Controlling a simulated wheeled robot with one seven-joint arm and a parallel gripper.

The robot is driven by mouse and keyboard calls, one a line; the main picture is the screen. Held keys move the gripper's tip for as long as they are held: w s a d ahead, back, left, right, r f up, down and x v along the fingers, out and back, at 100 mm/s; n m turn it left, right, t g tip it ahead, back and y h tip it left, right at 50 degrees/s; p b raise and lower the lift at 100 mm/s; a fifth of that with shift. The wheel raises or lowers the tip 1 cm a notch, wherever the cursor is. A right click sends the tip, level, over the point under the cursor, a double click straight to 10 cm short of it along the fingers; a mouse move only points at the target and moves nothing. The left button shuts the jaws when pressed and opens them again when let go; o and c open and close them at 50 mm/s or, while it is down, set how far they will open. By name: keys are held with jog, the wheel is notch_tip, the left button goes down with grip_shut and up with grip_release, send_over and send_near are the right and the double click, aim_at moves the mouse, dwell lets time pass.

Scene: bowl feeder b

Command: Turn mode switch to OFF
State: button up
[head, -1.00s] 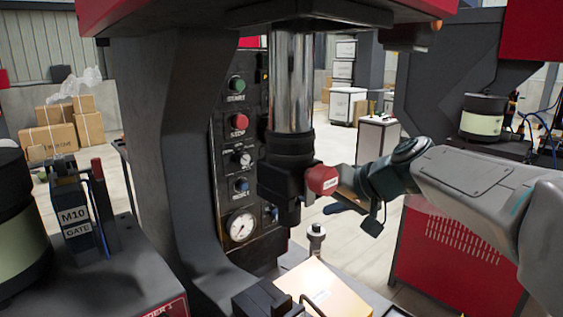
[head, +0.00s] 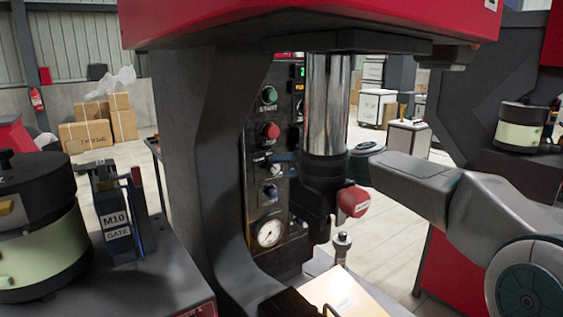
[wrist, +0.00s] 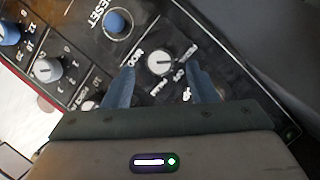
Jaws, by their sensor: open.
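The mode switch (wrist: 160,62) is a small round pale-grey knob on the black control panel (wrist: 220,40). The label beside it reads in part "MOD", and more position labels sit on its other side. I cannot tell surely which label its mark points to. My gripper (wrist: 161,72) is open, with one finger on each side of the knob in the wrist view. I cannot tell whether the fingers touch it.
A blue RESET button (wrist: 117,22) and another grey knob (wrist: 47,70) are close by on the panel. A gauge (head: 270,232) is lower down.

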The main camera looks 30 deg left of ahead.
aim_at(273, 167)
jog(key=shift+x, duration=1.2)
jog(key=c, duration=1)
